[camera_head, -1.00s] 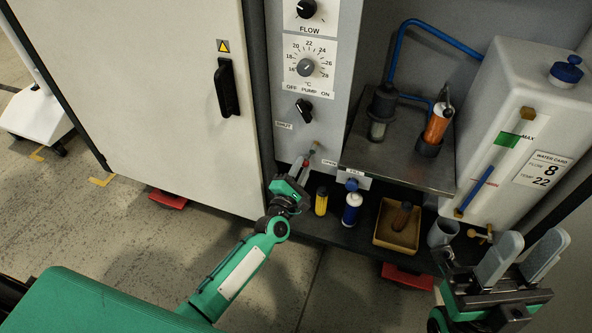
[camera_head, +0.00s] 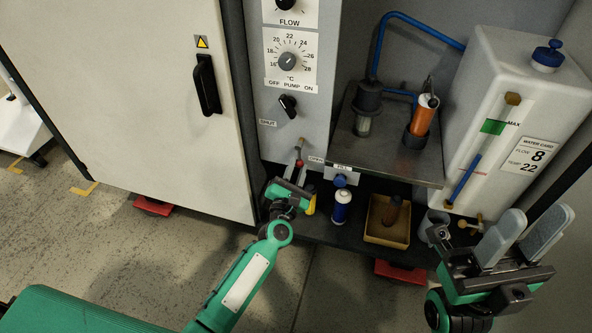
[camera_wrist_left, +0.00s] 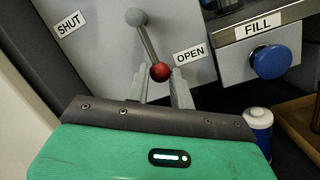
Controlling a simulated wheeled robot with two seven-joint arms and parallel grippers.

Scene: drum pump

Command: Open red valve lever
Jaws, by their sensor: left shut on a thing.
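The red valve lever (camera_wrist_left: 147,43) is a grey rod on the panel, with a red ball knob (camera_wrist_left: 160,71) at its lower end. In the left wrist view it slants down and right, between the SHUT label (camera_wrist_left: 69,25) and the OPEN label (camera_wrist_left: 190,54), the knob beside OPEN. My left gripper (camera_wrist_left: 162,84) is shut on the knob end, its fingers on either side of it. In the head view the lever (camera_head: 300,150) hangs almost straight down above my left gripper (camera_head: 296,174). My right gripper (camera_head: 523,240) is open and empty at the right.
The blue FILL knob (camera_wrist_left: 271,61) sits just right of the lever. A blue-and-white bottle (camera_head: 341,206) and a yellow tray (camera_head: 387,225) stand on the shelf below. A white water tank (camera_head: 500,110) is at right. The cabinet door (camera_head: 130,110) is at left.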

